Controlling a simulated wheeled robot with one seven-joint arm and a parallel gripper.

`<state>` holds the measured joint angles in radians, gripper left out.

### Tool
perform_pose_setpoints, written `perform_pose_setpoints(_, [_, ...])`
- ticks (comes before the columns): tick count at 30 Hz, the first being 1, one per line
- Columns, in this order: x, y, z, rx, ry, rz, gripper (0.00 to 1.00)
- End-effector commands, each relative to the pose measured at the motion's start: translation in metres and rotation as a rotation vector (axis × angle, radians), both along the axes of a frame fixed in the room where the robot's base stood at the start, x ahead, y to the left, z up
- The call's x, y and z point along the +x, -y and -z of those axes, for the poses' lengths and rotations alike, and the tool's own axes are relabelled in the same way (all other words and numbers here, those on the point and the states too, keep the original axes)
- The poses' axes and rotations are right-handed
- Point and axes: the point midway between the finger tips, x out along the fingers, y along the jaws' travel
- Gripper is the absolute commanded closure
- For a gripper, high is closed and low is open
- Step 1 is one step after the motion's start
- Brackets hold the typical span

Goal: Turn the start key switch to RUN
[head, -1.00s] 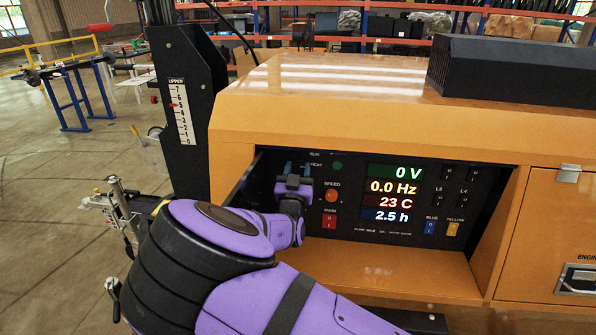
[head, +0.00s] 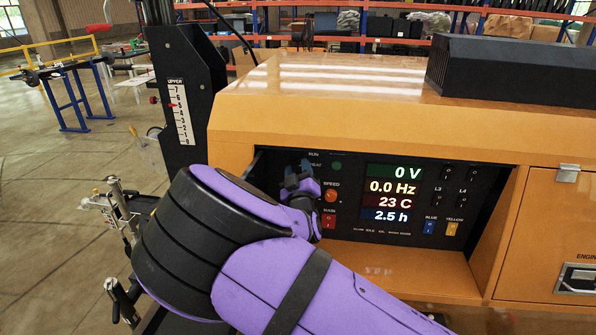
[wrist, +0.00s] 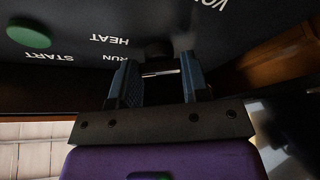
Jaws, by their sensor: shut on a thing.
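The start key switch (wrist: 160,73) shows in the wrist view as a small dark part with a pale strip, between my fingers at the black panel. Upside-down labels HEAT, RUN and START lie beside it. My gripper (wrist: 157,78) is shut on the switch, with one blue-grey finger on each side. In the head view my gripper (head: 297,174) is at the upper left of the panel, rolled slightly, below the RUN label. It hides the switch there. I cannot tell which mark the switch points to.
A green button (head: 337,166), an orange SPEED knob (head: 330,195) and a red MAIN switch (head: 328,222) sit close to the right of my gripper. The lit display (head: 395,194) reads 0 V and 0.0 Hz. The orange housing (head: 350,130) overhangs the recessed panel.

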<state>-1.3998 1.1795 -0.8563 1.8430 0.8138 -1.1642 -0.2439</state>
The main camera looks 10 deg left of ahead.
Motion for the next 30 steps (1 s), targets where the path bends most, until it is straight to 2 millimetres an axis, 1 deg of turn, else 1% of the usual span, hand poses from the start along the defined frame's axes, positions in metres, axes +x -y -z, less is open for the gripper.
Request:
perform_pose_setpoints(6, [-0.0004, 0.0001, -0.0002, -0.127, 0.007, -0.001, 0.81])
perform_pose_setpoints(12, [-0.0004, 0.0005, -0.0003, -0.194, 0.009, -0.001, 0.81])
perform_pose_setpoints(28, [-0.0004, 0.0004, -0.0003, -0.222, 0.011, -0.001, 0.81])
perform_pose_setpoints(29, [-0.0004, 0.0003, -0.0002, -0.221, 0.011, -0.002, 0.55])
perform_pose_setpoints(30, [-0.0004, 0.0003, -0.0002, -0.221, 0.011, -0.002, 0.46])
